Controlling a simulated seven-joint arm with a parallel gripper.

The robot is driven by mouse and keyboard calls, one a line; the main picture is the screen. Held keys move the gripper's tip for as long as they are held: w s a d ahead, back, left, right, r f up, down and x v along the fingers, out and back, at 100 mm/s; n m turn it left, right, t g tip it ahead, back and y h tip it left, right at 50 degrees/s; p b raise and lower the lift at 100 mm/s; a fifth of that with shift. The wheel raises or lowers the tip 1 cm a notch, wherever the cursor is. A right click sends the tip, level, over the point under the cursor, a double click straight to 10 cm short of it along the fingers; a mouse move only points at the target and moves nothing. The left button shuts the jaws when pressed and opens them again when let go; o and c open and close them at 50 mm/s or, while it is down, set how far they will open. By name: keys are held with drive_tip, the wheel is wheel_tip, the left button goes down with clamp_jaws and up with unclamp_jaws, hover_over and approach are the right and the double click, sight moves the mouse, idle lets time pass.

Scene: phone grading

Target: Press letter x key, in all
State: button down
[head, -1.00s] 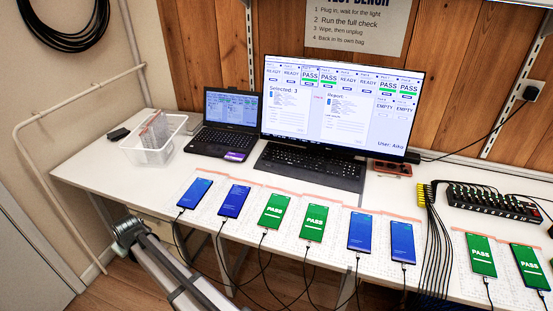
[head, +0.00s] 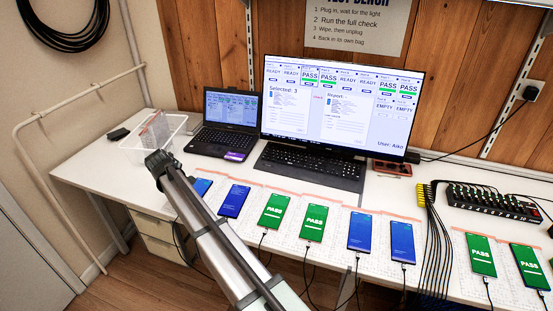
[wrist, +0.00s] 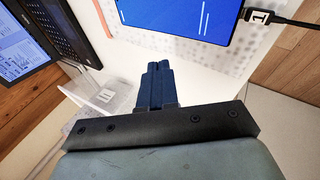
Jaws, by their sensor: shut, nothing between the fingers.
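A black keyboard (head: 308,172) lies in front of the large monitor (head: 340,105); its letters are too small to read, so I cannot pick out the x key. The laptop (head: 222,140) to its left also has a keyboard, and part of it shows at the upper left of the wrist view (wrist: 55,25). My gripper (head: 158,158) is over the left part of the table, in front of the clear bin and left of both keyboards. In the wrist view its dark fingers (wrist: 157,85) are shut together and empty, apart from any key.
A clear bin (head: 140,140) stands at the table's left end. A row of phones, including a blue one (head: 235,200) and a green PASS one (head: 273,210), lies along the front with cables. My arm hides part of the leftmost phone (head: 203,187). A black hub (head: 495,203) is at right.

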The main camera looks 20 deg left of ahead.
drive_tip(key=w+d+r+t+h, duration=0.1)
drive_tip(key=w+d+h, duration=0.1)
drive_tip(key=w+d, duration=0.55)
drive_tip(key=w+d+r+t+h, duration=0.15)
drive_tip(key=w+d, duration=0.35)
drive_tip(key=w, duration=0.5)
wheel_tip(320, 180, up, 4)
drive_tip(key=n+t+h, duration=0.1)
drive_tip(key=n+h, duration=0.1)
drive_tip(key=h, duration=0.1)
hover_over(278, 158)
drive_tip(key=s, duration=0.2)
drive_tip(key=shift+a+f, duration=0.1)
drive_tip(key=shift+f, duration=0.1)
drive_tip(key=shift+w+f, duration=0.25)
drive_tip(key=shift+f, duration=1.85)
drive_tip(key=shift+w+f, duration=0.2)
drive_tip(key=shift+f, duration=1.9)
drive_tip(key=shift+f, duration=0.15)
drive_tip(key=shift+f, duration=0.3)
